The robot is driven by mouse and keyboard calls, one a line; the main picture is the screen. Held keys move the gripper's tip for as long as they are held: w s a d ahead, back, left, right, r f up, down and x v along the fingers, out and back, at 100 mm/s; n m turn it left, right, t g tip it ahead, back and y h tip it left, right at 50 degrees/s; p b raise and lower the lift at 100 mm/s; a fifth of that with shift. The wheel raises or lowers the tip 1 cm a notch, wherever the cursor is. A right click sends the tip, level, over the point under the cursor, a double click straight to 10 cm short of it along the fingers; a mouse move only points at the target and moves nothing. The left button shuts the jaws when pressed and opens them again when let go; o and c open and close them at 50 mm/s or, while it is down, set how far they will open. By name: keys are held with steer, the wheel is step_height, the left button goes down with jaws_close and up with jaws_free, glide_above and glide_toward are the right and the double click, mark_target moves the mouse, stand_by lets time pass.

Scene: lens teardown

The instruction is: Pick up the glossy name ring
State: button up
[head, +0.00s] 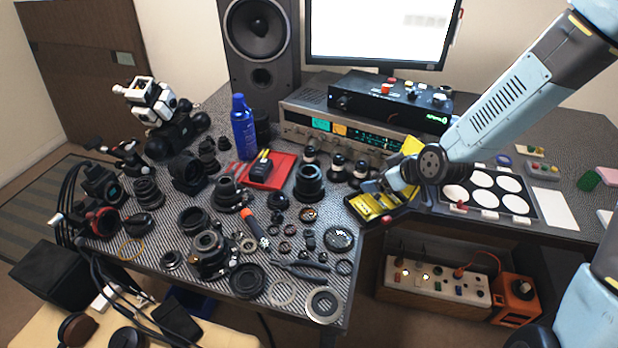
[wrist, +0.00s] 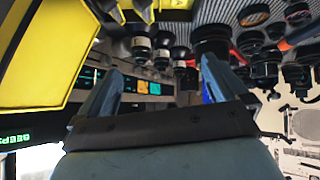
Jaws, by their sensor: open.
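I cannot tell for sure which ring is the glossy name ring. My gripper (head: 366,188) is open, above the bench's right part beside a yellow-lined case, well behind and above these rings. In the wrist view my open gripper (wrist: 158,80) has two pale blue fingers with nothing held between them.
Lens parts crowd the bench (head: 215,285). The yellow-lined case (head: 372,207) is close to my gripper. A red tray (head: 282,168), blue spray can (head: 243,128), radio unit (head: 300,112) and speaker (head: 262,50) stand behind. A power strip (head: 440,288) is lower right.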

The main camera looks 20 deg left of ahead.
steer(key=s+a+f+y, duration=0.3)
steer(key=a+y, duration=0.1)
steer(key=a, duration=0.5)
steer(key=y, duration=0.1)
glide_toward(304, 172)
steer(key=x, duration=0.9)
steer(key=shift+f, duration=0.15)
steer(key=c, duration=0.8)
